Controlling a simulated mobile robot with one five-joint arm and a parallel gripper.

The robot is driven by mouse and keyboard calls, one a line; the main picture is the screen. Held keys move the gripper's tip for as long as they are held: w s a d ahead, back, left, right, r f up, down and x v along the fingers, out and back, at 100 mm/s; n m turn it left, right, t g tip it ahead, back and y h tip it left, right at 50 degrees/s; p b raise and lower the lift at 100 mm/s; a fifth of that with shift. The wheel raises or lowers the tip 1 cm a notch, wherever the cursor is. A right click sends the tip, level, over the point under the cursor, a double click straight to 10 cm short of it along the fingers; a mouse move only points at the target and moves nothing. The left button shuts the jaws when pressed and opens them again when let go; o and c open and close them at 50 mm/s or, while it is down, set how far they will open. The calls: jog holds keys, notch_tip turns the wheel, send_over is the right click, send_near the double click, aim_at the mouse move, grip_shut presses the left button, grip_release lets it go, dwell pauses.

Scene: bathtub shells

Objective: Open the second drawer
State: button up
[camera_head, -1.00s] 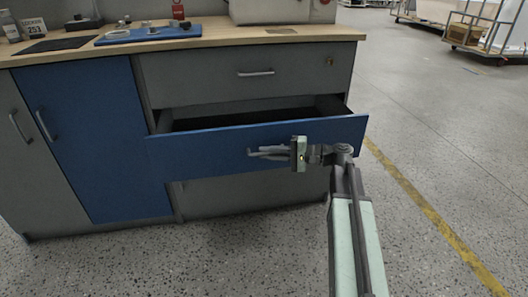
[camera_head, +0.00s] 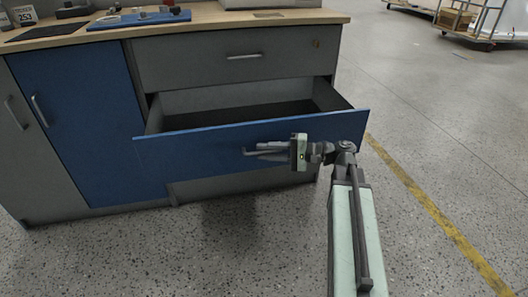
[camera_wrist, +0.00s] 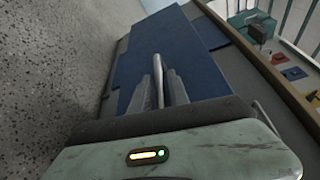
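The second drawer (camera_head: 195,157) has a blue front and sits below a closed grey top drawer (camera_head: 235,61). It is pulled well out, and its empty-looking grey inside shows from above. My gripper (camera_head: 258,151) is at the right part of the blue front, with its fingers around the drawer's bar handle (camera_head: 268,144). In the wrist view, the fingers (camera_wrist: 158,88) lie on both sides of the handle in front of the blue panel (camera_wrist: 135,60). The fingers partly hide the handle.
A blue cabinet door (camera_head: 78,125) with a handle is left of the drawers. The wooden worktop (camera_head: 200,25) carries a blue tray (camera_head: 138,19) and tools. Speckled floor (camera_head: 250,245) is clear in front, with a yellow line (camera_head: 430,210) at right.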

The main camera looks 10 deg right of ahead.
jog(key=shift+o, duration=0.3)
jog(key=v, duration=0.7)
jog(key=shift+d+p, duration=0.3)
jog(key=shift+d, duration=0.05)
jog(key=shift+s, duration=0.15)
